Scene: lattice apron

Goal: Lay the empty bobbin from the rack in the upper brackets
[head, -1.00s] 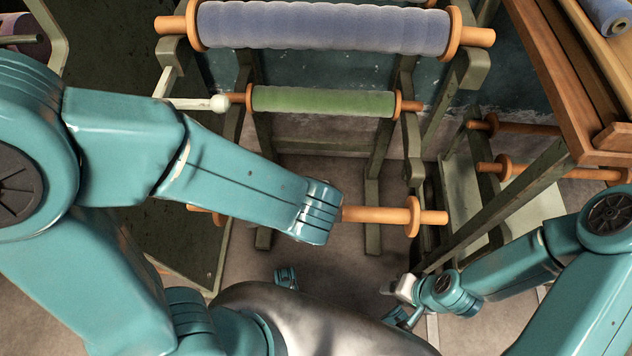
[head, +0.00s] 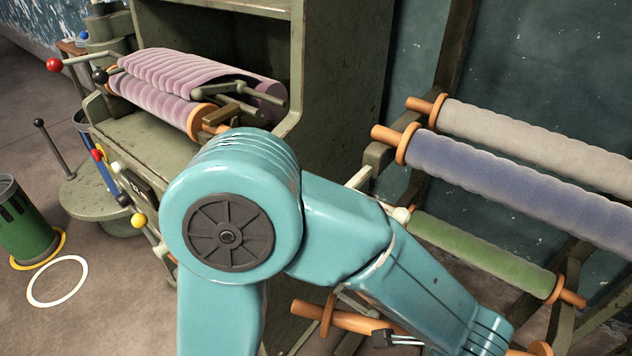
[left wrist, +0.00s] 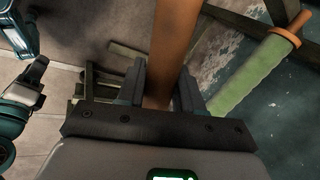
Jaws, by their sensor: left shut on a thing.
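The empty bobbin is a bare orange bar (head: 345,320) with round end flanges. It hangs low in the head view, in front of the rack, partly hidden by my left arm. My left gripper (head: 392,340) is shut on its bar. In the left wrist view the bar (left wrist: 175,40) runs up from between the fingers of the left gripper (left wrist: 160,95). A machine (head: 150,140) at the left carries two mauve rolls; grey arms (head: 240,95) stick out beside them. I cannot tell which supports are the upper brackets.
The rack at the right holds a grey roll (head: 530,145), a blue roll (head: 520,185) and a green roll (head: 480,250). Levers with coloured knobs jut from the machine's front. A green bin (head: 28,225) stands on the floor at the left, beside open floor.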

